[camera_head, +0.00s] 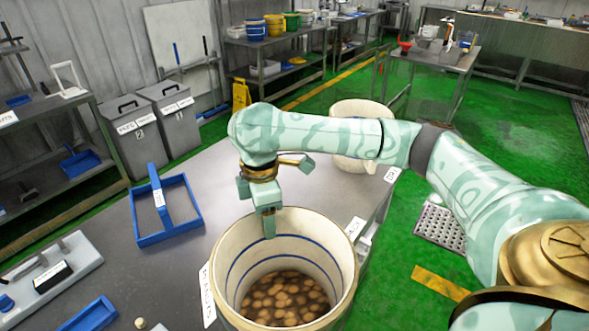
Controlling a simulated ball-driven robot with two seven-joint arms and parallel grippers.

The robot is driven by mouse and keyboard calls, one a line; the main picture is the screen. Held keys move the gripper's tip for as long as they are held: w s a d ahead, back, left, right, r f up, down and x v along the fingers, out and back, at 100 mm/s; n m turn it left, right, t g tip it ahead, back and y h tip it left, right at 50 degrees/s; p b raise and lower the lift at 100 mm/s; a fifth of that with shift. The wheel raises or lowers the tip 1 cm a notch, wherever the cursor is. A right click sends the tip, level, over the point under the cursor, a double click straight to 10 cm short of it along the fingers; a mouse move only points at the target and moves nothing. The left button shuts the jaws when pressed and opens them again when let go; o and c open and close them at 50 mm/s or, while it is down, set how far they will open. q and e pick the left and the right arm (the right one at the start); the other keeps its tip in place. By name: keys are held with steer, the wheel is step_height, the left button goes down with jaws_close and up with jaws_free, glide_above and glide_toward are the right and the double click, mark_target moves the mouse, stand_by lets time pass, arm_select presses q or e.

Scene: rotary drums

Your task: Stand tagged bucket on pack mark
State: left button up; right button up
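A large cream bucket (235,255) with blue bands inside stands at the front of the grey table, holding many brown rounded pieces (285,299). A white tag (207,296) with dark lettering shows at its left side. My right gripper (264,212) reaches in from the right and points down at the bucket's far rim. One finger overlaps the rim and the inner wall; whether the fingers grip the rim is unclear. A second cream vessel (352,112) stands farther back, partly behind my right arm. I cannot make out a pack mark. My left gripper is not in view.
A blue tray with a handle (170,238) sits left of the bucket, and another blue tray (90,316) lies at the front. White labels lie at the table's right edge (391,174). Grey bins (168,112) stand behind. Bare table lies between the handled tray and far vessel.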

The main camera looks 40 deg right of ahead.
steer(key=w+d+n+p, duration=0.1)
steer(key=d+n, duration=0.3)
steer(key=n, duration=0.5)
steer(key=w+d+n+p, duration=0.1)
steer(key=w+d+n, duration=0.3)
steer(key=n, duration=0.5)
steer(key=w+d+f+n+p, duration=0.1)
steer(key=d+n, duration=0.4)
steer(key=n, duration=0.5)
steer(key=shift+w+d+p, duration=0.35)
steer(key=shift+w+p, duration=0.1)
steer(key=shift+w, duration=0.55)
step_height(320, 180, down, 6)
steer(key=b, duration=0.2)
steer(key=shift+f, duration=0.4)
steer(key=o, duration=1.8)
steer(key=shift+a, duration=0.1)
